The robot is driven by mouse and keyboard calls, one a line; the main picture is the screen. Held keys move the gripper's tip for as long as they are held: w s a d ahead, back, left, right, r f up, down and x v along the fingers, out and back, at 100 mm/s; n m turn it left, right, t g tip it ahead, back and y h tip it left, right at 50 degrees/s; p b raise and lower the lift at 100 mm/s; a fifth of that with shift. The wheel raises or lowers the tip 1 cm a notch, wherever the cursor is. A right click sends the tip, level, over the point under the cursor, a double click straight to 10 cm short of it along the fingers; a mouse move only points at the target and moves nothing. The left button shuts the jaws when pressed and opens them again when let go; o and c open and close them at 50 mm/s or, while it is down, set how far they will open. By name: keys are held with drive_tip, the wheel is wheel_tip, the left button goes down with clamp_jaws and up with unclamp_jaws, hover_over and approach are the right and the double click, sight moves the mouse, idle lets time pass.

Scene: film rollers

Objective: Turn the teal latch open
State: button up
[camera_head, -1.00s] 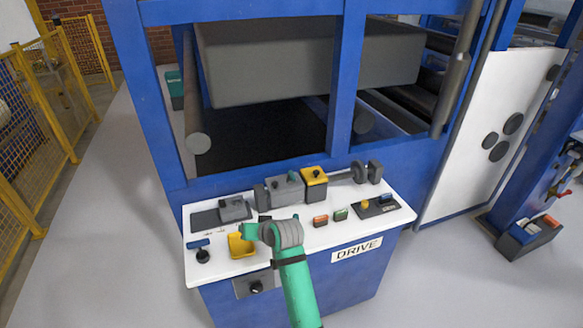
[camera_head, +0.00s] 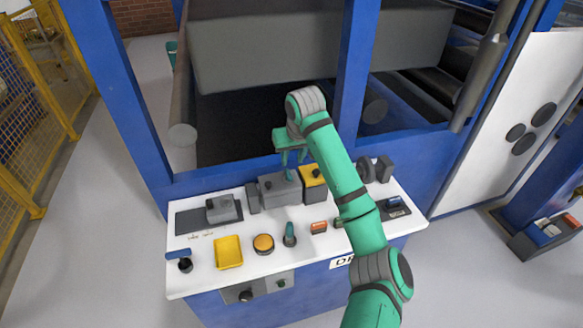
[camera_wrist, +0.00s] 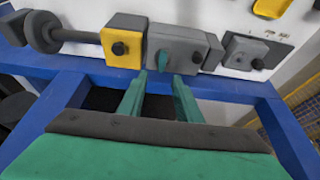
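The teal latch (camera_wrist: 163,60) is a small upright tab on the front of a grey block (camera_wrist: 182,44). The grey block (camera_head: 279,189) stands at the back of the white panel, and my gripper partly covers the latch in the head view. My gripper (camera_head: 293,163) is above and behind the block, pointing down. In the wrist view my gripper (camera_wrist: 160,76) is open, its two teal fingers apart with nothing between them. The latch lies just past the fingertips, roughly between their lines. Whether a finger touches it I cannot tell.
A yellow block (camera_head: 313,178) with a black knob adjoins the grey block. A grey clamp (camera_head: 224,208), yellow tray (camera_head: 228,252), orange button (camera_head: 263,244) and another teal lever (camera_head: 290,235) are on the panel. Blue frame posts (camera_head: 352,80) rise close to my arm.

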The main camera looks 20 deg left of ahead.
sight(288, 172)
drive_tip(key=x, duration=0.9)
drive_tip(key=shift+s+a, duration=0.15)
drive_tip(key=shift+s, duration=0.1)
drive_tip(key=shift+w, duration=0.1)
clamp_jaws()
